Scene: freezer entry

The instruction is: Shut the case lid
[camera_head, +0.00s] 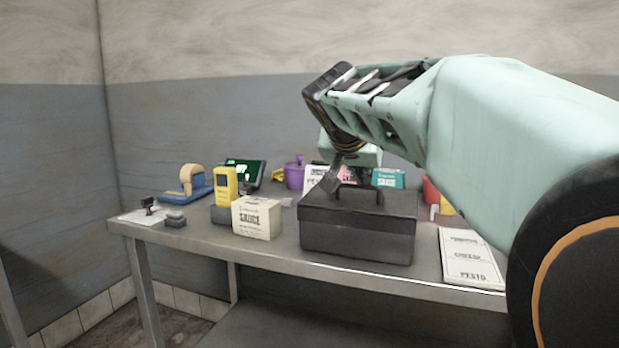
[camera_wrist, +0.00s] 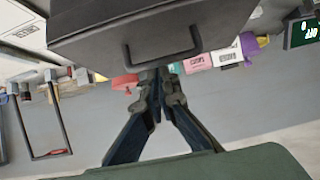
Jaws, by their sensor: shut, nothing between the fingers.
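The dark grey case (camera_head: 358,240) stands on the metal table. Its lid (camera_head: 395,203) lies down on the body and looks shut, with a loop handle (camera_head: 360,188) on top. My gripper (camera_head: 329,183) points down at the lid's back left part, beside the handle's left end; I cannot tell whether it touches. In the wrist view the case (camera_wrist: 150,28) hangs upside down at the top, with its handle (camera_wrist: 165,55) just above my gripper's closed fingertips (camera_wrist: 156,76). The fingers are together and empty.
A cream box (camera_head: 257,219) and a yellow device (camera_head: 226,187) stand left of the case. A white pesto box (camera_head: 470,257) lies to the right. A purple pot (camera_head: 295,174), a teal box (camera_head: 388,178) and a dark screen (camera_head: 245,172) stand behind. The table's front edge is close.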

